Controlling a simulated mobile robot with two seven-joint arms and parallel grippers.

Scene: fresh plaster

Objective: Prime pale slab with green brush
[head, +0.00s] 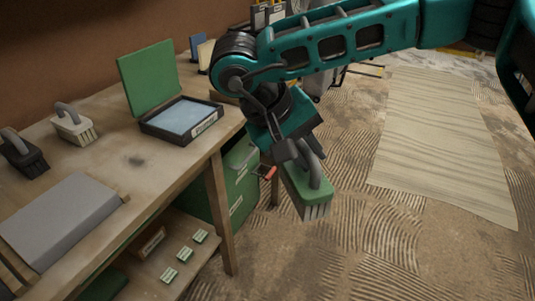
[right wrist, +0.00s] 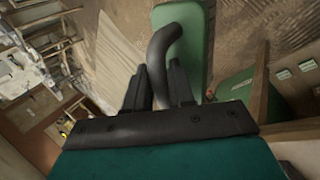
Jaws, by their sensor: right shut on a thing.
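The green brush (head: 310,190), with a grey loop handle and pale bristles pointing down, hangs in the air off the table's right edge. My right gripper (head: 299,150) is shut on its handle. In the right wrist view, the dark fingers (right wrist: 160,80) are on either side of the handle, and the green brush head (right wrist: 190,45) lies beyond. A pale grey slab (head: 62,218) lies on wooden strips at the table's front left, well away from the brush. A black tray (head: 152,132) with a pale blue inside and a raised green lid (head: 148,75) stands on the table. My left gripper is not in view.
A white brush (head: 74,126) and a black brush (head: 22,154) stand on the table (head: 125,185). Below are a shelf with small green labelled blocks (head: 185,254) and a green box (head: 235,190). A pale sheet (head: 440,140) lies on the floor at the right.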

